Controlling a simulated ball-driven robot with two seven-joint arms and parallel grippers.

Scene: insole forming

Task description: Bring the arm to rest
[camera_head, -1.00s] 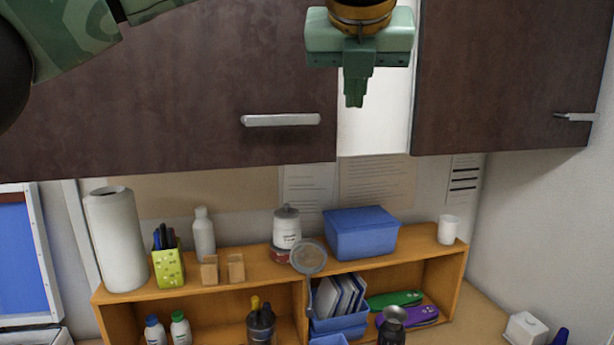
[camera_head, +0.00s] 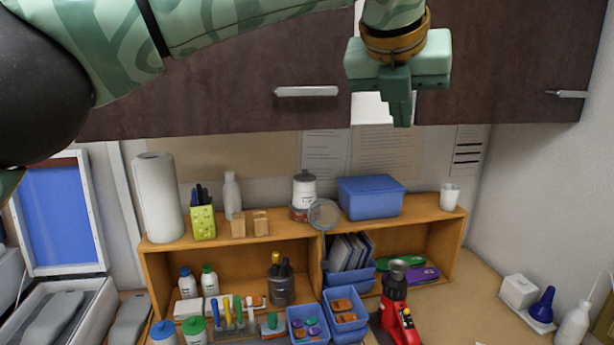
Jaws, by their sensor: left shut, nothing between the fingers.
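My left arm comes in from the upper left across the top of the view. My left gripper (camera_head: 400,112) is shut, with its fingers together and pointing down. Nothing is held in it. It hangs in front of the dark wall cabinets, high above the wooden shelf, and touches nothing that I can see. My right gripper is not in view.
A wooden shelf (camera_head: 205,247) carries a paper towel roll (camera_head: 159,198), a blue box (camera_head: 370,197) and a white cup (camera_head: 449,196). Blue bins (camera_head: 308,318) and a red tool (camera_head: 394,305) stand in front. Dark cabinets (camera_head: 230,105) hang above. The bench at right has bare room (camera_head: 470,300).

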